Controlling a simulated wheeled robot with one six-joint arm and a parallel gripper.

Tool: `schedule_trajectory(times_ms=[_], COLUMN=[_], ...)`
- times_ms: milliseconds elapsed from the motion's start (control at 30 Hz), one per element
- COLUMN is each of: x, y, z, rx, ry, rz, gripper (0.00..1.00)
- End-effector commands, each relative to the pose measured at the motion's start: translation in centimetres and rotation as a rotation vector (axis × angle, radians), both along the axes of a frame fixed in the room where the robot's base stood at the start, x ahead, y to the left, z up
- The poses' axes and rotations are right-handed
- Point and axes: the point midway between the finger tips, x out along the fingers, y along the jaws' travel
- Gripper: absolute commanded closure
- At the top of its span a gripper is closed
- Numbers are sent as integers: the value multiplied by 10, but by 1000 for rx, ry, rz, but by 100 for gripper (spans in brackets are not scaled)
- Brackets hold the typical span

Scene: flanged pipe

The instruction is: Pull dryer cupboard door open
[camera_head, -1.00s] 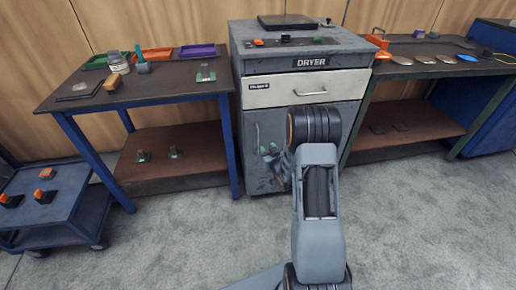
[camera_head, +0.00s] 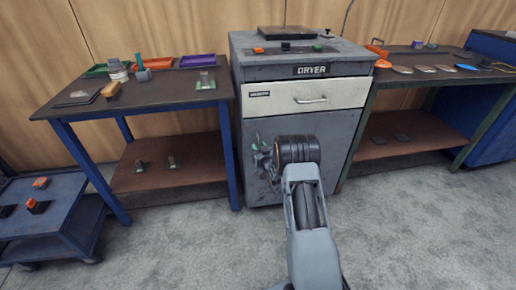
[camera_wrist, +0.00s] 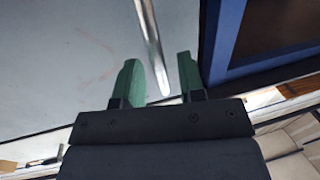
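The dryer (camera_head: 300,125) stands in the middle of the head view, with a grey cupboard door (camera_head: 340,160) below its white drawer. The door looks shut. In the wrist view a metal bar handle (camera_wrist: 150,38) runs down the pale door (camera_wrist: 70,60). Its lower end appears between the two green fingers of my gripper (camera_wrist: 160,78), with gaps on both sides. My gripper is open; how deep the bar sits between the fingers is unclear. In the head view my gripper (camera_head: 262,160) is at the door's left side, and my arm hides part of the door.
A blue-legged table (camera_head: 150,95) with trays and small items stands left of the dryer. A green-legged table (camera_head: 430,75) with discs stands right. A blue cart (camera_head: 50,220) is at the lower left. The white drawer (camera_head: 305,93) has its own handle. Grey floor before the dryer is clear.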

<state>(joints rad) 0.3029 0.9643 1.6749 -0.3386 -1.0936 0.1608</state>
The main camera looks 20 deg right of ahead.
Motion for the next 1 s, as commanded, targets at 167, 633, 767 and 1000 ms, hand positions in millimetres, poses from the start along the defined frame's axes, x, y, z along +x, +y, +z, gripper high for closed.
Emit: schedule_trajectory(times_ms=[167, 633, 767, 1000], x=[12, 16, 16, 16], y=[0, 0, 0, 0], z=[-1, 0, 0, 0], rx=[0, 0, 0, 0], ry=[1, 1, 1, 1], rz=[0, 0, 0, 0], gripper=[63, 72, 84, 100])
